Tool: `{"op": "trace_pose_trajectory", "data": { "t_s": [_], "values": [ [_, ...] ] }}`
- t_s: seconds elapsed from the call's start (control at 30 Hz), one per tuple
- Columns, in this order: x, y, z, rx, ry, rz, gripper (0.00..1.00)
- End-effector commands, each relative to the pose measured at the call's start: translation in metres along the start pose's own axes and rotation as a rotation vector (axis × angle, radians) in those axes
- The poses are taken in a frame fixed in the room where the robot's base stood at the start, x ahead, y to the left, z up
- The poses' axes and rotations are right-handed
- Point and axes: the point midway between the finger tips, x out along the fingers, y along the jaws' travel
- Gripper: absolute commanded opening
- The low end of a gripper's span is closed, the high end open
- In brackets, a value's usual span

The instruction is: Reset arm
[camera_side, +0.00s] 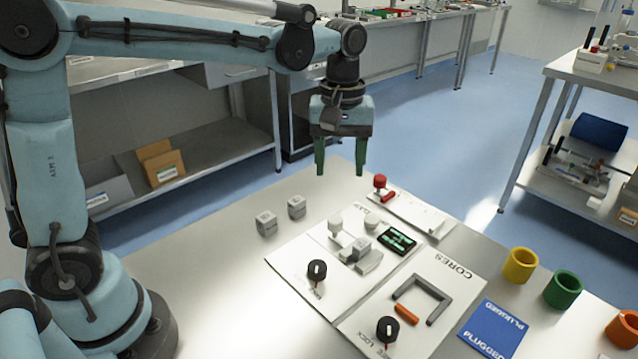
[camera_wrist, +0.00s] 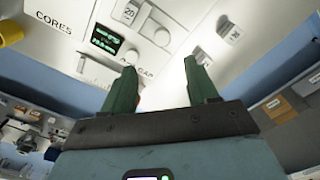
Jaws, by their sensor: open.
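My gripper (camera_side: 340,172) has green fingers and hangs pointing down above the far edge of the table. Its fingers are apart with nothing between them, and it touches nothing. It also shows in the wrist view (camera_wrist: 163,80), with the two green fingers spread. My arm reaches in from the left and bends down at the wrist. Below and in front of the gripper are a white panel (camera_side: 303,279) with a black knob (camera_side: 317,270), a lit green display (camera_side: 397,239) and a grey block (camera_side: 368,259).
Two small grey cubes (camera_side: 266,223) (camera_side: 297,207) stand on the table. A CORES panel (camera_side: 442,290) has another black knob (camera_side: 387,330). A red knob (camera_side: 379,182) stands behind.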

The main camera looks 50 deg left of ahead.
Motion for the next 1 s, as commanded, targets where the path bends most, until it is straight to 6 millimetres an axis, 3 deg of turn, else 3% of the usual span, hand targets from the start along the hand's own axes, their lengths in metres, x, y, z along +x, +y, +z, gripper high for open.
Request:
{"op": "trace_pose_trajectory", "data": {
  "t_s": [0.27, 0.63, 1.0],
  "values": [
    [-0.002, -0.007, 0.002, 0.031, 0.016, 0.02, 0.58],
    [-0.006, -0.061, 0.02, 0.354, 0.225, 0.178, 0.58],
    [0.017, -0.108, 0.038, 0.674, 0.507, 0.243, 0.58]
  ]
}}
